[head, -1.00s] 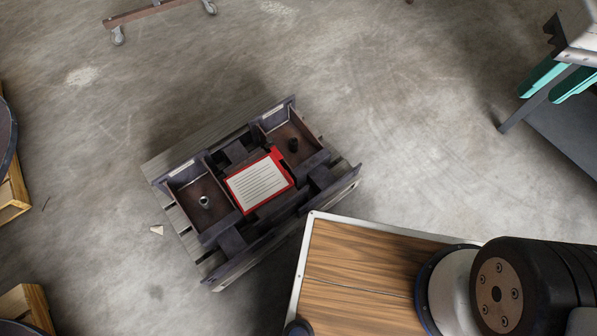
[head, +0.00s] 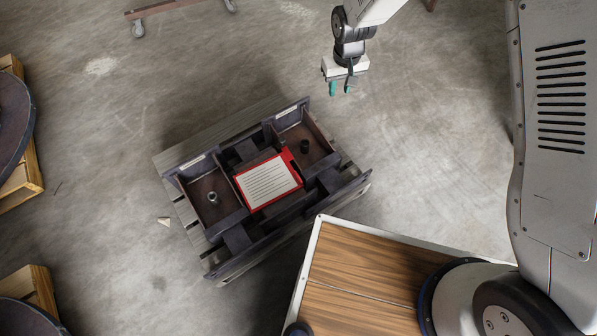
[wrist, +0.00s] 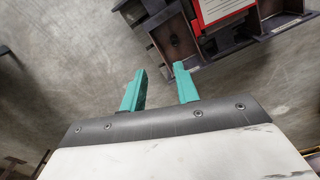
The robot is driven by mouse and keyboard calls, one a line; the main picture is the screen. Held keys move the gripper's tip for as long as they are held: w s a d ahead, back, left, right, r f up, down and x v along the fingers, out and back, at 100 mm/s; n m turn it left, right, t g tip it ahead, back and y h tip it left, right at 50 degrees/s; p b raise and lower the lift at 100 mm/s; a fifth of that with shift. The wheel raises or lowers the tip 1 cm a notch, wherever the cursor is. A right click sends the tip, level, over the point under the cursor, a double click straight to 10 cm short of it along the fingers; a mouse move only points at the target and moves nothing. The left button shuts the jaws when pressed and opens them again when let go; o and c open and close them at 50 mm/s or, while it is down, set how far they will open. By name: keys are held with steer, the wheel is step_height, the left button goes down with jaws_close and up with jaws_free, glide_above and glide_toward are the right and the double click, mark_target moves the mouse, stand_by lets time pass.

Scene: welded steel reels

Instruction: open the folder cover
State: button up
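A red folder (head: 288,157) with a white, lined sheet on its face lies in the middle of a dark steel fixture (head: 233,236), between two tray-like compartments. Its cover appears closed, lying flat. The folder also shows partly at the top of the wrist view (wrist: 222,10), cut off by the frame edge. My gripper (head: 340,89) is above and to the right of the fixture in the head view, apart from the folder. In the wrist view its two teal fingers (wrist: 160,82) are spread with nothing between them.
The fixture sits on a grey slatted pallet (head: 180,156). The left compartment holds a small metal ring-like part (head: 213,197), the right one a black part (head: 305,146). Dark reels on wooden pallets (head: 37,285) stand at left. Concrete floor around the fixture is mostly clear.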

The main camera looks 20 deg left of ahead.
steer(key=s+a+f+n, duration=0.1)
steer(key=s+a+f, duration=0.15)
steer(key=f, duration=0.65)
steer(key=s+a+f, duration=0.2)
steer(key=a+f, duration=0.2)
steer(key=f, duration=0.5)
steer(key=n, duration=0.2)
glide_above(298, 177)
step_height(298, 177, down, 15)
steer(key=shift+w+d+r, duration=0.1)
step_height(298, 177, down, 7)
steer(key=shift+r, duration=0.1)
steer(key=shift+f, duration=0.65)
jaws_close()
